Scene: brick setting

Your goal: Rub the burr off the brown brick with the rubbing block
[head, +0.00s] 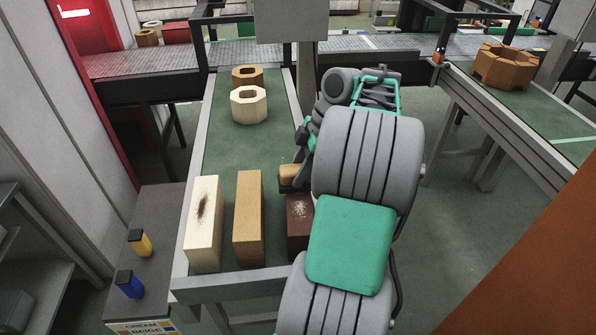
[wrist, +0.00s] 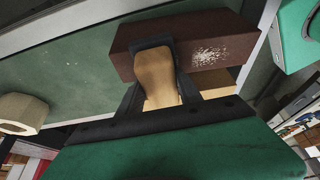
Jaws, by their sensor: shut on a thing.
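The brown brick (head: 299,213) lies at the right of three bricks at the near end of the green-topped table, partly hidden by my arm. A pale, speckled burr patch (wrist: 209,56) shows on its face in the wrist view. My gripper (wrist: 158,88) is shut on the tan handle of the rubbing block (wrist: 155,72), which has a dark base. In the head view the rubbing block (head: 289,174) is at the far end of the brown brick. In the wrist view it overlaps the brick beside the burr; I cannot tell whether they touch.
A cream brick (head: 203,225) with a dark mark and an ochre brick (head: 248,220) stand left of the brown one. Cream (head: 249,106) and brown (head: 247,77) octagonal blocks sit farther back. Yellow (head: 139,242) and blue (head: 129,284) items stand on the grey side surface. The table's middle is clear.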

